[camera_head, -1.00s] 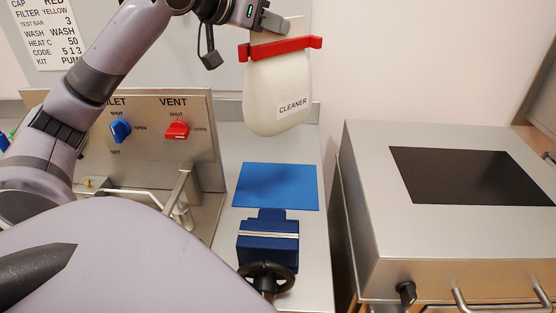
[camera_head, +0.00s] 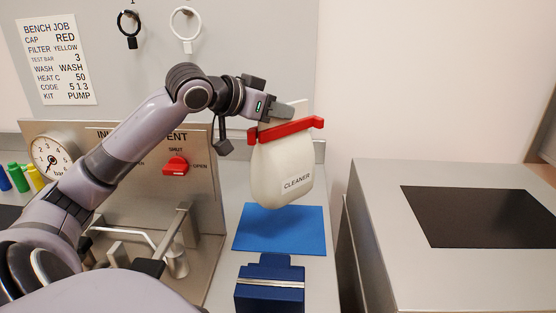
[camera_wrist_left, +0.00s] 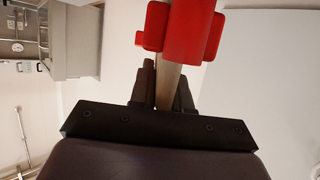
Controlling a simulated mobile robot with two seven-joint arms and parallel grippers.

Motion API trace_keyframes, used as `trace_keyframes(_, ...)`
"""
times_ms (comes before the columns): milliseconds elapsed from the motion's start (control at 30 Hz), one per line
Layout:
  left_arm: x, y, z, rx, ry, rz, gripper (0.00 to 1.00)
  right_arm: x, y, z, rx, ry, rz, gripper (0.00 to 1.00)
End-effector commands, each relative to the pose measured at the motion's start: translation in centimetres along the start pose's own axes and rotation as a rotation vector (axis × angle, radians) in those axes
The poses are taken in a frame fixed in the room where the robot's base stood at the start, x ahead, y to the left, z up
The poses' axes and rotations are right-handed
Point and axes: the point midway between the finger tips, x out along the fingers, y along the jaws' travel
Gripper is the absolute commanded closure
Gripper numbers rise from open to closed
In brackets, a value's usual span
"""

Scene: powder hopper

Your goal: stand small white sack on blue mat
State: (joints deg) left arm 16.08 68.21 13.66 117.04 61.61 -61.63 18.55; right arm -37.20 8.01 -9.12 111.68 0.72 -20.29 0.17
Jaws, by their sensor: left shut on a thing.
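The small white sack (camera_head: 282,172) has a CLEANER label and a red clip (camera_head: 288,130) across its top. My left gripper (camera_head: 284,112) is shut on the sack's top edge above the clip. In the left wrist view, the fingers (camera_wrist_left: 163,95) pinch a thin beige strip just behind the red clip (camera_wrist_left: 180,28). The sack hangs nearly upright, tilted slightly. The blue mat (camera_head: 280,235) lies flat on the bench, and the sack's bottom overlaps its far edge in the head view. I cannot tell the exact gap between them. My right gripper is not in view.
A dark blue vise (camera_head: 270,285) stands just in front of the mat. A steel box with a dark top plate (camera_head: 470,216) stands at the right, across a gap. The mat's surface is clear.

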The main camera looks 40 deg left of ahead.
Motion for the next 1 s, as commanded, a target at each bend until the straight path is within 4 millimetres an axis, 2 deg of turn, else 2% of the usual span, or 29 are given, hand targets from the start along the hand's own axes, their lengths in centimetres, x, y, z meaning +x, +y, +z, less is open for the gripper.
trace_keyframes(33,0.4,0.0,1.1,-0.002,0.002,0.0,1.0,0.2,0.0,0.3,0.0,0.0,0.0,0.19)
trace_keyframes(200,1.5,0.0,3.8,-0.001,0.004,0.0,1.0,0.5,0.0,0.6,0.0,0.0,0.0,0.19)
trace_keyframes(467,2.2,-0.1,5.5,0.002,0.007,-0.002,1.0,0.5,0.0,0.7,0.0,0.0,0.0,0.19)
trace_keyframes(700,3.4,0.0,8.3,-0.001,0.005,0.0,1.0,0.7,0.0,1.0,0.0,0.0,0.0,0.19)
trace_keyframes(1000,3.6,-0.1,8.7,0.002,0.006,-0.002,1.0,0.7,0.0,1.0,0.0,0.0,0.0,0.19)
